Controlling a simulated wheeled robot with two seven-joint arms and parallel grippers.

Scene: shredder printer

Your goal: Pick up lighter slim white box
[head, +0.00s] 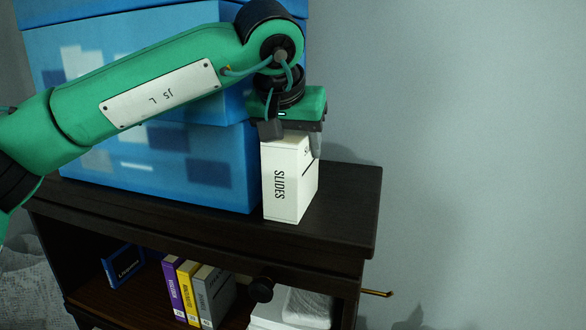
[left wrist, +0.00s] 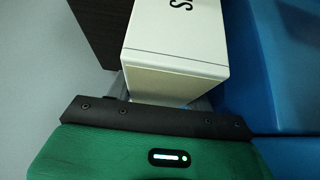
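The slim white box (head: 290,186), marked SLIDES, stands upright on the dark cabinet top (head: 345,195), beside the blue boxes. My left gripper (head: 293,140) is directly over it, pointing down. Its fingers are apart, one on each side of the box's upper end. In the left wrist view the white box (left wrist: 175,60) fills the space in front of my left gripper (left wrist: 162,95), and grey fingers partly show at its sides. I cannot tell whether they press on it. My right gripper is not in view.
Large blue boxes (head: 190,165) stand close to the left of the white box. The shelf below holds purple (head: 173,287), yellow (head: 187,290) and grey (head: 212,292) upright boxes and a dark blue one (head: 122,265). The cabinet top's right end is clear.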

